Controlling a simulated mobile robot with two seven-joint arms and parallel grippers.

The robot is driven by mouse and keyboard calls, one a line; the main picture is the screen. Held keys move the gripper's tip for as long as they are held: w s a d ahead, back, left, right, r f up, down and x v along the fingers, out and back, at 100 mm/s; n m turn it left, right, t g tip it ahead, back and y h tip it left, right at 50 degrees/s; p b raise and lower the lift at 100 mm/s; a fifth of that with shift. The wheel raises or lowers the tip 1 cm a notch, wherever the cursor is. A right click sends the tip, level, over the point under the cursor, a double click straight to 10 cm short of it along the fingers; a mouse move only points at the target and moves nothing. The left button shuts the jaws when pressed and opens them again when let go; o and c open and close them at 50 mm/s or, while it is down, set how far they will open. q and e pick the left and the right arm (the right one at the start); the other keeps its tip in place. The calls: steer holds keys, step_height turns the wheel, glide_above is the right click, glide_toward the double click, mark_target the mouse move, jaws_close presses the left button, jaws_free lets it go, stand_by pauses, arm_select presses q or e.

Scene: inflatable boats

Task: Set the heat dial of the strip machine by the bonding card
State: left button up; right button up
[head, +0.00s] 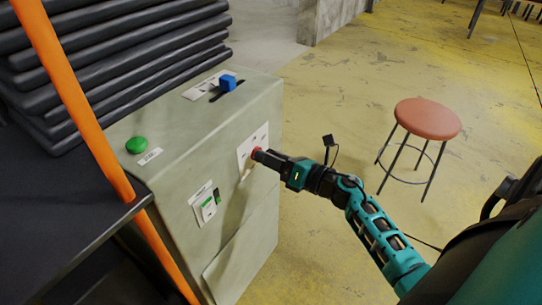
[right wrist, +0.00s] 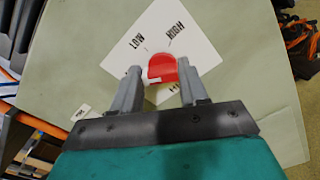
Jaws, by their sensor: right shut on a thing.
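The strip machine (head: 235,225) is a pale grey-green cabinet in the head view. Its red heat dial (head: 257,153) sits on a white plate (head: 246,147) on the front. My right gripper (head: 259,155) is shut on the dial. In the right wrist view the red dial (right wrist: 162,68) lies between the two grey fingers (right wrist: 160,78). The plate there reads LOW and HIGH, with a third mark partly hidden by a finger. My left gripper is out of view.
A green button (head: 136,145) and a blue slider knob (head: 228,83) are on the machine's top. Black rolls (head: 120,60) are stacked behind it. An orange pole (head: 80,100) crosses the left side. A red-topped stool (head: 428,118) stands right on open yellow floor.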

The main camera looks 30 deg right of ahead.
steer(key=m+p, duration=0.2)
steer(key=m, duration=0.1)
steer(key=m+p, duration=0.1)
steer(key=m, duration=0.3)
steer(key=m+p, duration=0.2)
steer(key=m, duration=0.2)
steer(key=shift+d+f+p, duration=0.15)
steer(key=shift+d+p, duration=0.1)
steer(key=shift+p, duration=0.05)
steer(key=shift+w, duration=0.1)
stand_by(0.3)
steer(key=o, duration=1.1)
steer(key=shift+c, duration=0.2)
